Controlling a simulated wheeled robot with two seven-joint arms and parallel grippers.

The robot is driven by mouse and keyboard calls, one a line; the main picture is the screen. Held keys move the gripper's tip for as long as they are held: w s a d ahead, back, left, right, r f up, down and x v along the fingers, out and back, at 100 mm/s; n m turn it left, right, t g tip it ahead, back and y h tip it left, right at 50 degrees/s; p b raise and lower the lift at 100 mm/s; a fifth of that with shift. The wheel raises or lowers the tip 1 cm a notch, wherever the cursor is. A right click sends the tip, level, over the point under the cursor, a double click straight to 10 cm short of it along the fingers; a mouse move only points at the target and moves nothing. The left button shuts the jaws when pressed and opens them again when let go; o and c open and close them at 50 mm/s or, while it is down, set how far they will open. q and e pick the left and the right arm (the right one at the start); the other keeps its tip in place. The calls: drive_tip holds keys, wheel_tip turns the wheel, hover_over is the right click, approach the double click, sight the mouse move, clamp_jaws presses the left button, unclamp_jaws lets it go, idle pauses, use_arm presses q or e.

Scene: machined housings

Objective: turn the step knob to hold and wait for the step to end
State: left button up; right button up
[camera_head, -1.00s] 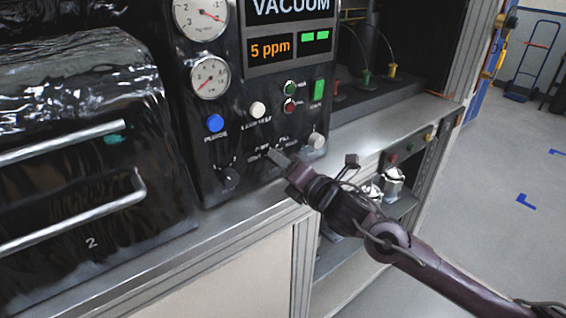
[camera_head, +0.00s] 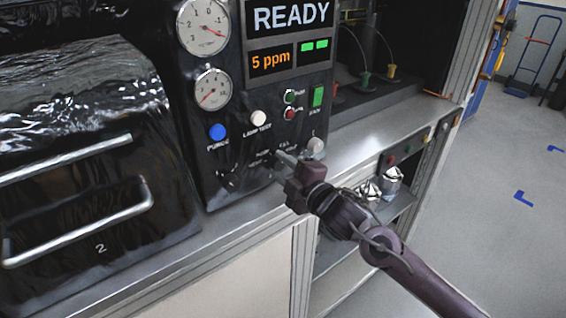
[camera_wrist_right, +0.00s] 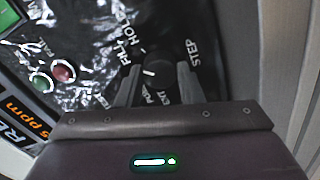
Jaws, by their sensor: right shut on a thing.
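The step knob (camera_wrist_right: 156,77) is a dark round knob with a white pointer mark, in the middle of the right wrist view. Labels around it include FILL, HOLD, VENT and STEP; which one the mark meets is hard to tell. My right gripper (camera_wrist_right: 158,84) has one finger on each side of the knob and is shut on it. In the head view my right gripper (camera_head: 281,156) reaches the lower part of the control panel and hides most of the knob. The display (camera_head: 291,17) reads READY, with 5 ppm in orange below. My left gripper is not in view.
The panel has a blue button (camera_head: 217,131), a white button (camera_head: 258,118), a green switch (camera_head: 318,96) and two gauges (camera_head: 203,27). A metal ledge (camera_head: 385,122) runs below the panel.

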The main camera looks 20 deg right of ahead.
drive_tip(key=m+p, duration=0.2)
drive_tip(key=m, duration=0.1)
drive_tip(key=shift+m, duration=0.4)
drive_tip(key=shift+m+p, duration=0.4)
drive_tip(key=shift+m, duration=0.3)
drive_tip(key=shift+f, duration=0.1)
drive_tip(key=o, duration=1)
drive_tip(key=shift+c, duration=0.2)
drive_tip(key=b+v, duration=0.2)
drive_tip(key=v, duration=0.5)
drive_tip(key=shift+s+d, duration=0.15)
drive_tip(key=shift+s, duration=0.2)
